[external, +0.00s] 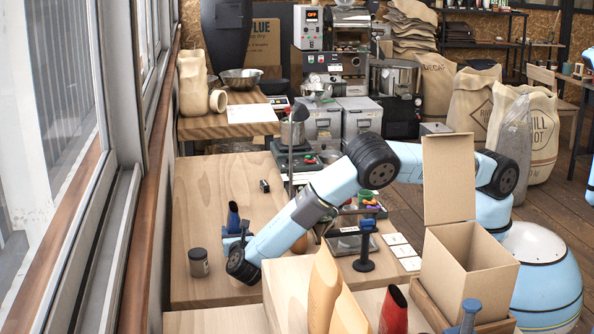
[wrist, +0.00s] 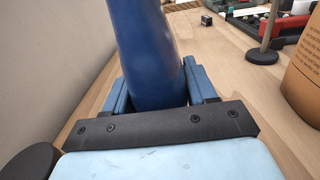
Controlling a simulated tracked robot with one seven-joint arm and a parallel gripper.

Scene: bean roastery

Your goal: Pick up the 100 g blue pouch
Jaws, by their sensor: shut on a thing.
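The blue pouch (wrist: 150,50) stands between the two fingers of my gripper (wrist: 157,88) in the wrist view, and the fingers are shut on it. Its lower part is hidden by the gripper's front plate, and its top runs out of the frame. In the external view the dark blue pouch (external: 233,217) shows above my gripper (external: 236,240), over the left part of the wooden table. I cannot tell whether the pouch touches the table.
A dark lidded jar (external: 198,263) stands left of my gripper. A small black object (external: 264,186) lies behind it. Tan pouches (external: 323,290) and a red pouch (external: 393,312) stand at the front. An open cardboard box (external: 465,265) is at right. The table's left side is mostly clear.

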